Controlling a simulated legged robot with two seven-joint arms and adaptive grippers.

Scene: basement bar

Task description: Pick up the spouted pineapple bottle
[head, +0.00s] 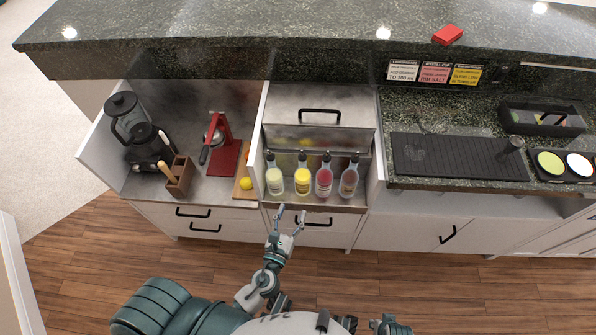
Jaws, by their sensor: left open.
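Several spouted bottles stand upright in a row in the steel well at the counter's front. The one with bright yellow contents (303,181), second from the left, looks like the pineapple bottle; I cannot read its label. A pale yellow-green bottle (275,180) stands to its left and a red bottle (324,181) to its right. My left gripper (291,214) is open and empty, in front of and below the row in the picture, its fingers pointing toward the bottles and apart from them. My right gripper is not in view.
Left are a cutting board with a lemon (246,183), a red juicer (225,158), a wooden holder (180,178) and a black blender (130,122). A black mat (455,158) lies right. Open floor lies before the cabinets.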

